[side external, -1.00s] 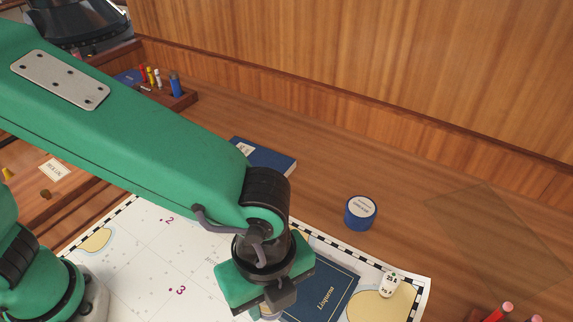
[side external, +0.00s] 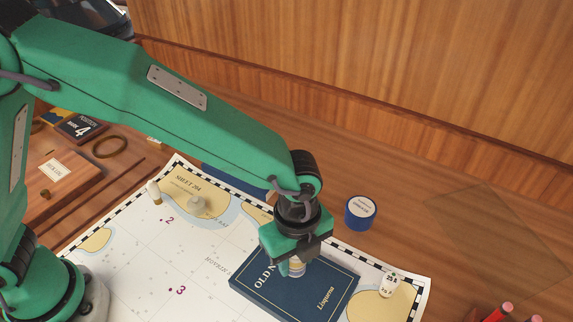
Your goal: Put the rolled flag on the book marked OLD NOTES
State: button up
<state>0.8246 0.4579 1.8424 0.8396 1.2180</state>
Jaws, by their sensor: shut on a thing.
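The book marked OLD NOTES (side external: 312,299) is dark blue and lies flat on the chart, its title partly hidden by my gripper. My gripper (side external: 296,264) points down over the upper part of this book. It is shut on a small pale roll with yellowish and blue bands (side external: 296,268), which looks like the rolled flag. Most of the roll is hidden between the jaws. I cannot tell whether its lower end touches the cover.
A round blue tin (side external: 360,213) stands behind the book to the right. A small white printed piece (side external: 390,284) stands right of the book on the chart (side external: 215,245). Red cylinders (side external: 505,309) are at the lower right.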

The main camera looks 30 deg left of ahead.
aim_at(295, 271)
jog(key=shift+f, duration=2)
jog(key=shift+f, duration=0.1)
jog(key=o, duration=0.9)
jog(key=shift+o, duration=0.2)
notch_tip(295, 271, up, 12)
jog(key=shift+r, duration=0.15)
